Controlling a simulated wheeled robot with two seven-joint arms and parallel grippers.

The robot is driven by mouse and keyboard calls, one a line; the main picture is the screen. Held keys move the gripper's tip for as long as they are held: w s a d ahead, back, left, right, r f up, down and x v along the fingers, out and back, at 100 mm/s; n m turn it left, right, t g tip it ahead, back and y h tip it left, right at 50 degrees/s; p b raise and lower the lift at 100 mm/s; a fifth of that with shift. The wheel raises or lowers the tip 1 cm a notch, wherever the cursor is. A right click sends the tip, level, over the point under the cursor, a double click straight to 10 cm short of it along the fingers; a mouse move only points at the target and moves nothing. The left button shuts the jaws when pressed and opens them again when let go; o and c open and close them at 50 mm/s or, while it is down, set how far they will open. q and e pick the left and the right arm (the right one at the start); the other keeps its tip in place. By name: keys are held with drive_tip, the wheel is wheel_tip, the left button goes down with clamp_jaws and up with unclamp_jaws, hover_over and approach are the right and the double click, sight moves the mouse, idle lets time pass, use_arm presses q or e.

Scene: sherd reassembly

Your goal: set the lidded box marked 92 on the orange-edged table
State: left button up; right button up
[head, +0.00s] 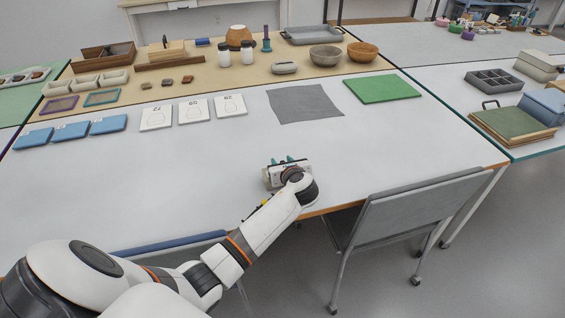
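The orange-edged table (400,135) is the white table in front of me; its orange edge shows at the near right. My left gripper (282,161) is low over its near middle part, pointing away from me. Two teal fingertips show, a little apart. A pale, boxy shape lies at the gripper, and I cannot tell whether it is part of the gripper or a held thing. No box with a readable 92 shows. Three flat blue boxes (71,131) lie at the table's left; their marks are too small to read. My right gripper is out of view.
Numbered white cards (194,110), a grey cloth (305,103) and a green mat (382,89) lie along the back. Behind is a tan table with bowls and jars. A grey chair (415,215) stands at the near right edge. The table's middle is clear.

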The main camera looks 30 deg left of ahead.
use_arm(q)
drive_tip(key=shift+s+d+r, duration=0.15)
drive_tip(key=p+v, duration=0.1)
drive_tip(key=v, duration=1)
drive_tip(key=shift+s+d, duration=0.2)
